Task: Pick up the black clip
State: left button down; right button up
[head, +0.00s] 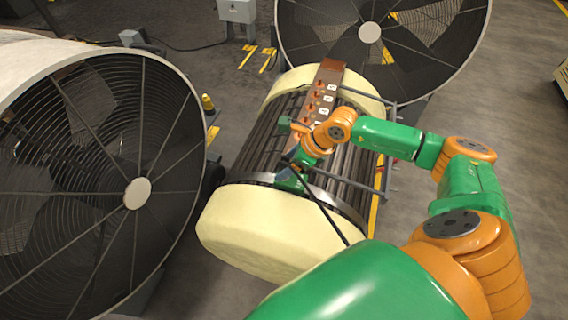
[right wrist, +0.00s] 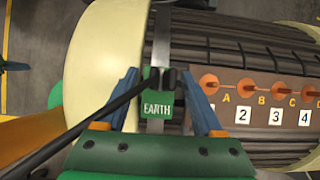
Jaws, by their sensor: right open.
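The black clip (right wrist: 162,78) shows in the right wrist view on top of a small green block (right wrist: 157,104) marked EARTH, with a thick black cable running from it to the lower left. The block sits at a grey metal band around the rotor. My right gripper (right wrist: 159,84) is open, with one blue-grey finger on each side of the clip and block; I cannot tell whether the fingers touch them. In the head view my right gripper (head: 290,176) is low over the rotor's near end, and the clip is too small to make out there. My left gripper is not in view.
The rotor (head: 252,135) has pale end rings and dark bars. A brown terminal board (head: 324,93) with orange posts lies along it, near my right arm. Large caged fans stand at left (head: 137,193) and behind (head: 369,33). Open floor lies at right.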

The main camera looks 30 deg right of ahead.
jog(key=shift+x, duration=0.8)
grip_shut()
jog(key=shift+d+r, duration=0.1)
jog(key=shift+r, duration=0.05)
